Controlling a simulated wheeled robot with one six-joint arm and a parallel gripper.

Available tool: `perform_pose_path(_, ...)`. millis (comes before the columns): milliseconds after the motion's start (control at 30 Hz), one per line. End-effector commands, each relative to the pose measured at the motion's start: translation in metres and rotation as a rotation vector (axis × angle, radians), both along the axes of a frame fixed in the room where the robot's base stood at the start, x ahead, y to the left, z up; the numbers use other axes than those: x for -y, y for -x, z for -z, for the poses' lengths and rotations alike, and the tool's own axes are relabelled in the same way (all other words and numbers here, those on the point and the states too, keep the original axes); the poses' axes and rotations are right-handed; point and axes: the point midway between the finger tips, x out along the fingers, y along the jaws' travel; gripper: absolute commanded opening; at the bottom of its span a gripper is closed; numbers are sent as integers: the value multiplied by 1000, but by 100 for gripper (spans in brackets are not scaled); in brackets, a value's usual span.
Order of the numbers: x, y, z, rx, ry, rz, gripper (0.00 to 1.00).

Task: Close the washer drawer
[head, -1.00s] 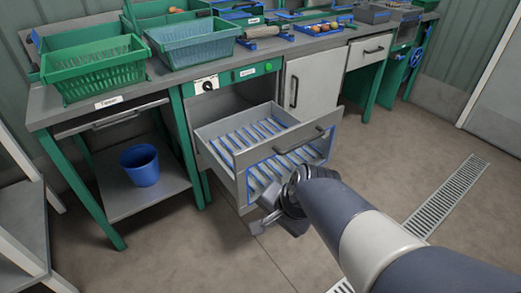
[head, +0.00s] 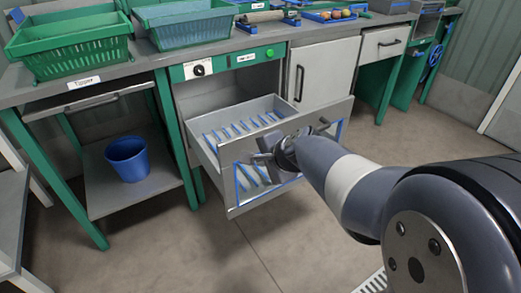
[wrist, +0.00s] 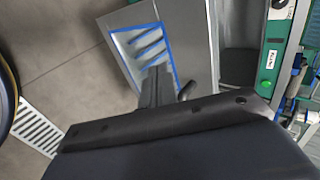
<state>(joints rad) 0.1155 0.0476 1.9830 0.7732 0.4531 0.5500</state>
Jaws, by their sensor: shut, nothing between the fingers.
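The washer drawer (head: 238,151) stands pulled out of the bench in the head view, with blue-edged slats inside and a slotted, blue-framed window in its grey front. Its dark bar handle (head: 323,127) is partly hidden by my arm. My gripper (head: 264,158) is shut and empty at the middle of the drawer front; I cannot tell whether it touches. In the wrist view my shut fingers (wrist: 158,76) point at the drawer front (wrist: 201,55), over the lower edge of its window. The end of the handle (wrist: 186,90) shows beside them.
The washer's control panel with a dial (head: 198,69) and green button is above the drawer. A closed white cabinet door (head: 310,75) is to its right. A blue bucket (head: 128,158) stands on the left shelf. Green crates (head: 70,45) sit on the bench. The floor in front is clear.

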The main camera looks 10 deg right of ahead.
Motion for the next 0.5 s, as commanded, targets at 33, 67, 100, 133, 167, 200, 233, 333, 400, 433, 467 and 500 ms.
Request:
perform_pose_path(33, -3, -7, 13, -3, 0, -3, 0)
perform_pose_path(67, -4, -11, 17, -3, 0, -2, 0)
perform_pose_path(100, -6, -17, 22, -3, 0, -2, 0)
perform_pose_path(133, -7, -21, 25, -3, 1, -3, 0)
perform_pose_path(167, -9, -25, 30, -3, 0, -2, 0)
perform_pose_path(200, -10, -30, 34, -2, 0, -2, 0)
perform_pose_path(233, -12, -35, 30, -1, 1, -2, 0)
perform_pose_path(333, -16, -48, 28, -1, 1, -4, 0)
perform_pose_path(400, -18, -55, 27, 0, 2, -3, 0)
perform_pose_path(433, -19, -58, 28, 0, 2, -3, 0)
perform_pose_path(467, -20, -60, 28, -1, 1, -2, 0)
perform_pose_path(500, -20, -62, 28, -1, 1, -1, 0)
